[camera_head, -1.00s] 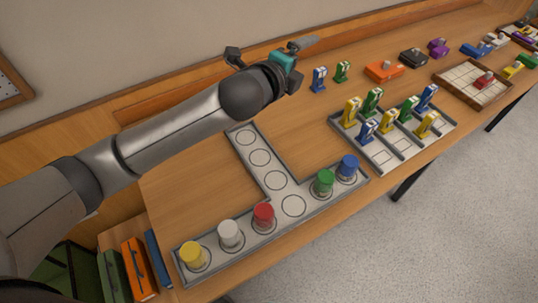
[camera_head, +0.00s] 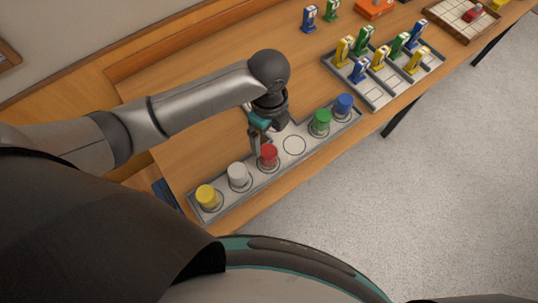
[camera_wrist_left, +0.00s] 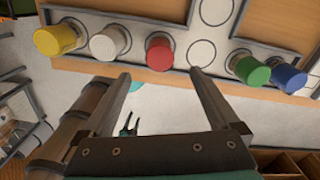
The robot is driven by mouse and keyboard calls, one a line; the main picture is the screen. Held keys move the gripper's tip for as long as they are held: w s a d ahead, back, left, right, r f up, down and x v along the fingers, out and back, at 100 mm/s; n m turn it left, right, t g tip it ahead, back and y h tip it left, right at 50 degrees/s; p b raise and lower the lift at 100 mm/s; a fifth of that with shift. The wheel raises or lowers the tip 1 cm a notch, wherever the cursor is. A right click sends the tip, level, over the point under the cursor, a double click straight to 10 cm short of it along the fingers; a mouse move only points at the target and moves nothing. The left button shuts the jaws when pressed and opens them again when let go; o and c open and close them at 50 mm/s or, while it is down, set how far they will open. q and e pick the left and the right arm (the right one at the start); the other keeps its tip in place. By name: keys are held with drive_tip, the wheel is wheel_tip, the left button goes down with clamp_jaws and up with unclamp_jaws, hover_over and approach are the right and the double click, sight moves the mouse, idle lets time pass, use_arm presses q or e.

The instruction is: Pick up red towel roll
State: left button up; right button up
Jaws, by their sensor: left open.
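The red towel roll (camera_head: 268,155) stands upright on a circle of the grey T-shaped tray (camera_head: 232,203), between the white roll (camera_head: 238,176) and an empty circle. In the left wrist view the red roll (camera_wrist_left: 160,53) lies just beyond the fingertips, between their lines. My left gripper (camera_head: 258,148) is close beside the red roll in the head view, pointing down, with part of it hidden by its own wrist. In the left wrist view its two fingers (camera_wrist_left: 163,75) are spread apart with nothing between them.
A yellow roll (camera_head: 207,197) stands at the tray's left end. A green roll (camera_head: 320,121) and a blue roll (camera_head: 343,105) stand at its right end. A divided rack (camera_head: 378,97) with several small coloured items sits farther right on the wooden table.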

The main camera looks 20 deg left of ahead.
sight(268, 151)
use_arm(q)
wheel_tip(268, 151, down, 11)
drive_tip(key=shift+f+b, duration=0.1)
drive_tip(key=shift+b, duration=0.95)
clamp_jaws()
